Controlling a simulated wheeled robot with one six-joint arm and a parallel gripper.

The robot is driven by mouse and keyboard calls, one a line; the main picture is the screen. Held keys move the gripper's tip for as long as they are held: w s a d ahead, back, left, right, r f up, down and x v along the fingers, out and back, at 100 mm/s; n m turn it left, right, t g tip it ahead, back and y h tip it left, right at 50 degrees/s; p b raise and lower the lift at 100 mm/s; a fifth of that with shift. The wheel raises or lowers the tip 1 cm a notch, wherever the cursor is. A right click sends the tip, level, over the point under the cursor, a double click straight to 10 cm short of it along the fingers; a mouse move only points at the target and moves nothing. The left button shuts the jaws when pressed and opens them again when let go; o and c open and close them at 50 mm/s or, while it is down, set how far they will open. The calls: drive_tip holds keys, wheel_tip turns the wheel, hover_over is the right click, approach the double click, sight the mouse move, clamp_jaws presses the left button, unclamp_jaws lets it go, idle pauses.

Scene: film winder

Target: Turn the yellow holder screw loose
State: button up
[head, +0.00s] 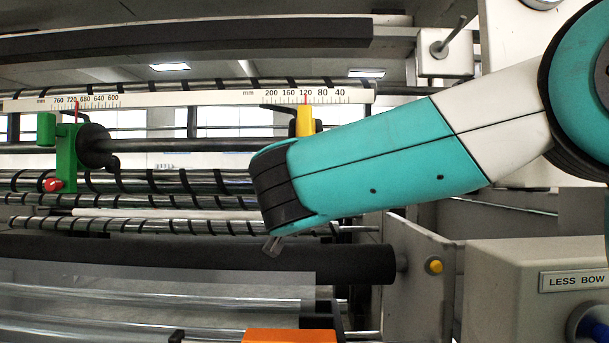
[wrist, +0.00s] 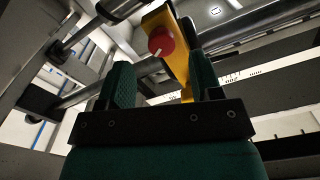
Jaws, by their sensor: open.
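The yellow holder (head: 305,121) hangs on the rail at the right end of the scale in the head view; my arm covers its lower part. In the wrist view the yellow holder (wrist: 180,66) runs up behind my gripper. Its round red screw (wrist: 161,41) with a white mark faces the camera. My gripper (wrist: 162,72) is open, with one green finger on each side of the screw's line. The screw appears between and a little beyond the fingertips, and I see no contact. The head view hides the screw behind my arm.
A green holder (head: 66,150) with its own red screw (head: 52,185) stands at the left on the same rail. Black-striped rollers (head: 130,200) and a thick dark roller (head: 200,258) run across below. A grey machine housing (head: 500,275) stands at the right.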

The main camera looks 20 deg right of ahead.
drive_tip(key=p+x, duration=0.2)
drive_tip(key=x, duration=0.3)
drive_tip(key=shift+w, duration=0.2)
drive_tip(key=c, duration=0.9)
